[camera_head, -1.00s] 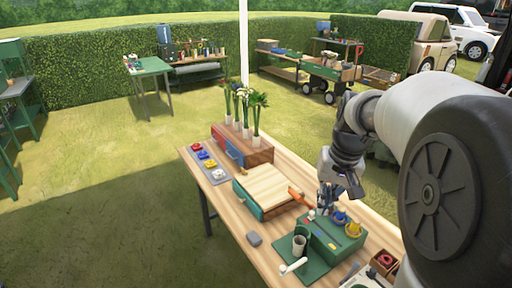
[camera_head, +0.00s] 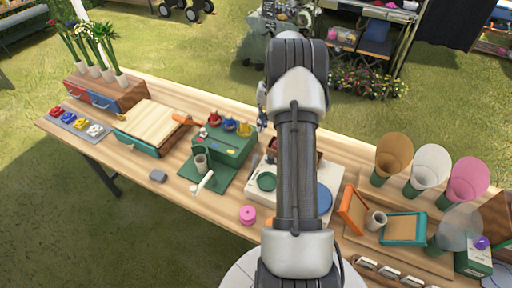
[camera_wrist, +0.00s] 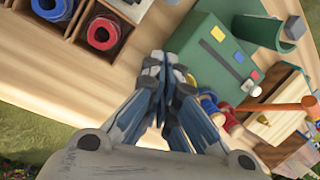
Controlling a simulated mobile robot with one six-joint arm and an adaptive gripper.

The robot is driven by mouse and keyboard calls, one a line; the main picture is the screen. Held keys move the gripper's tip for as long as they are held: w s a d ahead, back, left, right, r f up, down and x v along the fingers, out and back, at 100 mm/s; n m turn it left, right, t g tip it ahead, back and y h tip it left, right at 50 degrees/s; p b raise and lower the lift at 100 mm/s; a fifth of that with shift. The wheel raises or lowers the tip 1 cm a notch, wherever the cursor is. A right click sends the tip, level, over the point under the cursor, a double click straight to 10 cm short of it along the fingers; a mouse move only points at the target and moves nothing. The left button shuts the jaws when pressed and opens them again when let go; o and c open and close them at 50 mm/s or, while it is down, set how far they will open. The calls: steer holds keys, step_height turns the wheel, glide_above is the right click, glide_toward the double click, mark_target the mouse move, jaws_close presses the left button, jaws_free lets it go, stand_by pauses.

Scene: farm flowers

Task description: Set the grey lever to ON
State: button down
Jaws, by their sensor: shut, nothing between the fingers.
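My gripper (camera_wrist: 162,68) is shut and empty in the wrist view, over the wooden bench beside a green box (camera_wrist: 212,58). In the head view my arm hides most of the gripper. I cannot make out a lever that is clearly grey, nor any ON marking.
A wooden box with red (camera_wrist: 103,33) and blue rings is close to the gripper. An orange-handled tool (camera_head: 185,119) lies left of the green box. Coloured cones (camera_head: 393,155) and trays stand at the right. Flowers (camera_head: 100,40) stand at the far left.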

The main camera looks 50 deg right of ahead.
mark_target(253, 168)
steer(key=b+x, duration=0.3)
steer(key=x, duration=0.6)
steer(key=shift+f, duration=0.3)
steer(key=shift+s+a+f, duration=0.1)
steer(key=shift+a+f, duration=0.1)
steer(key=shift+s+a+r+b, duration=0.2)
steer(key=shift+s+a+r, duration=0.2)
steer(key=shift+s+a, duration=0.2)
steer(key=shift+s+a+r+b, duration=0.2)
steer(key=shift+s+a+r, duration=0.2)
steer(key=shift+s+a, duration=0.2)
steer(key=shift+w+r, duration=0.1)
